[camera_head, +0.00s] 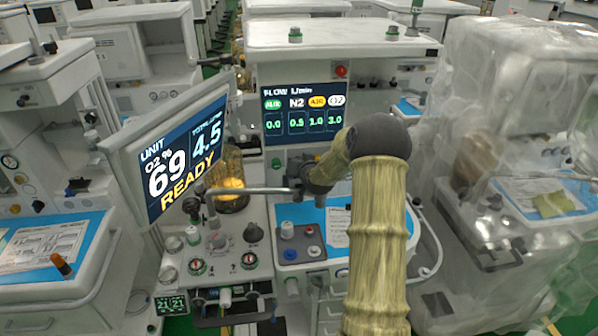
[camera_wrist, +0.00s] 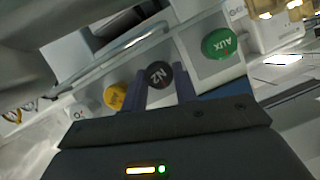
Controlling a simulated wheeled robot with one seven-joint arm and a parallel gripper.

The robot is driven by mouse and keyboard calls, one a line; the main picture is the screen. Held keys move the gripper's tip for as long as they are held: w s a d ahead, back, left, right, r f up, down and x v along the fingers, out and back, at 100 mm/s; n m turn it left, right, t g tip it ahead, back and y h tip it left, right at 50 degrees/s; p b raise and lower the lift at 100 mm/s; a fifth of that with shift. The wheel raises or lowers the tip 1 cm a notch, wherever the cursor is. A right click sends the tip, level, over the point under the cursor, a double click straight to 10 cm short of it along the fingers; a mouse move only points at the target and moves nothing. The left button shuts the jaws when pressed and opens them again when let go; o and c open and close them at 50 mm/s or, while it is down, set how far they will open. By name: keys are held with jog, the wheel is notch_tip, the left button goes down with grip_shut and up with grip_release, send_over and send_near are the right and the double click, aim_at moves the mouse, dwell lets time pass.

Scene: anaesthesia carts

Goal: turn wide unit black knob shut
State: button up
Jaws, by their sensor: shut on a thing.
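The black knob marked N2 (camera_wrist: 158,73) shows in the wrist view between the two dark fingers of my gripper (camera_wrist: 162,86). My gripper is shut on it. A yellow knob (camera_wrist: 115,96) lies to its left and a green AUX knob (camera_wrist: 220,43) to its right, both apart from the fingers. In the head view my gripper (camera_head: 300,186) is at the front of the middle unit, below its flow screen (camera_head: 303,111); the black knob is hidden there. The flow screen reads AUX 0.0, N2 0.5, AIR 1.0 and O2 3.0.
A tilted monitor (camera_head: 180,158) at left reads O2 69%, total 4.5, READY. A thin metal bar (camera_head: 250,190) runs close left of my gripper. A plastic-covered cart (camera_head: 520,100) stands close at right. Blue worktop (camera_head: 290,212) lies below.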

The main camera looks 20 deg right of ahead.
jog(key=shift+d+f+m+t+y+b, duration=0.15)
jog(key=shift+m+t+y+b, duration=0.15)
jog(key=shift+m+y+b, duration=0.4)
jog(key=o, duration=1)
jog(key=shift+r+p, duration=0.2)
jog(key=shift+p, duration=0.15)
